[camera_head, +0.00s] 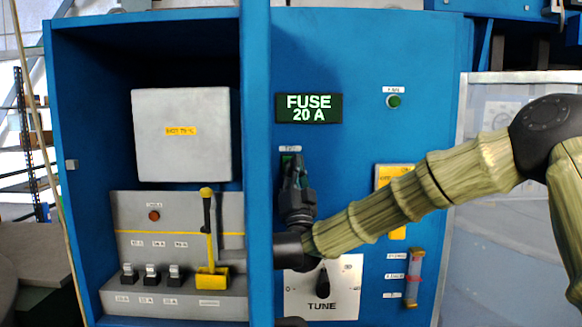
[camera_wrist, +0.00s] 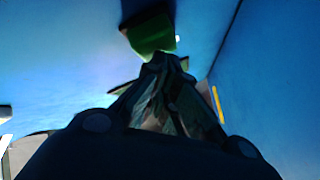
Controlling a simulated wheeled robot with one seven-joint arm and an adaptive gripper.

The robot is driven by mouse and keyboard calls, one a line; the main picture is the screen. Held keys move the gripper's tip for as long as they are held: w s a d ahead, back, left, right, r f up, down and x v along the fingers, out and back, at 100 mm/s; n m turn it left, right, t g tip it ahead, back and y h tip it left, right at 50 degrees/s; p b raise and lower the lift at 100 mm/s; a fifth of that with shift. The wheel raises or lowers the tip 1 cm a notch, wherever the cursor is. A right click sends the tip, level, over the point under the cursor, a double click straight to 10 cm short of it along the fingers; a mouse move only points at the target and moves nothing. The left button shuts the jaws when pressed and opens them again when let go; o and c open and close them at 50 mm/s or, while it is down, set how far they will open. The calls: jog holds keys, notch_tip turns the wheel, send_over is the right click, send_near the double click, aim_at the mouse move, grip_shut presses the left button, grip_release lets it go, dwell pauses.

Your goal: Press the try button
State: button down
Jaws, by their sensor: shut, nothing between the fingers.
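Above is a display (camera_head: 308,108) reading FUSE 20 A. Below my wrist is the TUNE knob (camera_head: 323,284). A blue post (camera_head: 257,120) stands close on the left, before an open bay with a yellow lever (camera_head: 211,245).

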jog(key=shift+w, duration=0.15)
dwell(0.6)
jog(key=shift+s+b, duration=0.7)
jog(key=shift+s, duration=0.2)
jog(key=s+b, duration=0.2)
jog(key=s, duration=0.3)
dwell(0.7)
